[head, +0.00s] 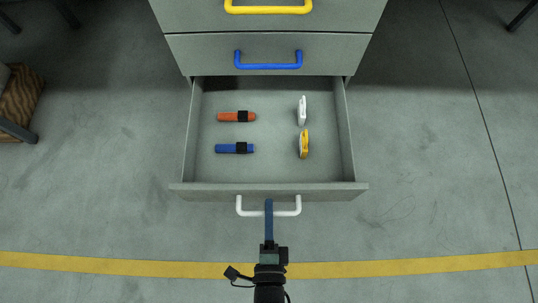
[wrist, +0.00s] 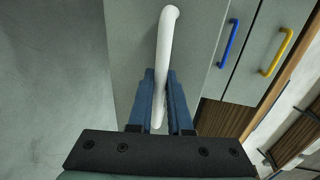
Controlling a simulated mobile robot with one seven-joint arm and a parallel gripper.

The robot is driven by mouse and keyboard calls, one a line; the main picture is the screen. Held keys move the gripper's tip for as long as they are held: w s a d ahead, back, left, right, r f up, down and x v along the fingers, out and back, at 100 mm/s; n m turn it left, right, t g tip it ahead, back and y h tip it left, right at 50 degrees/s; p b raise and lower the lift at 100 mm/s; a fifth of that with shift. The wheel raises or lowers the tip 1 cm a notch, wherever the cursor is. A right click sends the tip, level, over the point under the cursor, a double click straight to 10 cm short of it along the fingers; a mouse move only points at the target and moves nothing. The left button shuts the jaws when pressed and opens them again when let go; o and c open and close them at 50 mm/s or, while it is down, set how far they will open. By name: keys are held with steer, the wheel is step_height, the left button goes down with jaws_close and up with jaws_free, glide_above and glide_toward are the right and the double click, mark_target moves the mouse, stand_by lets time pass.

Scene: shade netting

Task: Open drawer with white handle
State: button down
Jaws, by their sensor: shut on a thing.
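The drawer with the white handle (head: 269,212) is the lowest one in view. It is pulled well out, and its grey front panel (head: 220,191) stands away from the cabinet. The white handle also shows in the wrist view (wrist: 168,40), running between my two blue fingers. My gripper (head: 269,208) is shut on the middle of the white handle. Inside the drawer lie an orange item (head: 228,117) and a blue item (head: 226,149), each with a black band, a white item (head: 302,108) and a yellow and white item (head: 303,143).
Above are closed drawers with a blue handle (head: 268,66) and a yellow handle (head: 268,9). A yellow line (head: 400,266) crosses the floor in front. A brown patterned object (head: 22,92) stands at far left. The floor on both sides of the drawer is clear.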

steer(key=shift+s, duration=0.1)
steer(key=c, duration=0.8)
jaws_free()
steer(key=shift+c, duration=0.2)
steer(key=p+v, duration=0.3)
steer(key=v, duration=1)
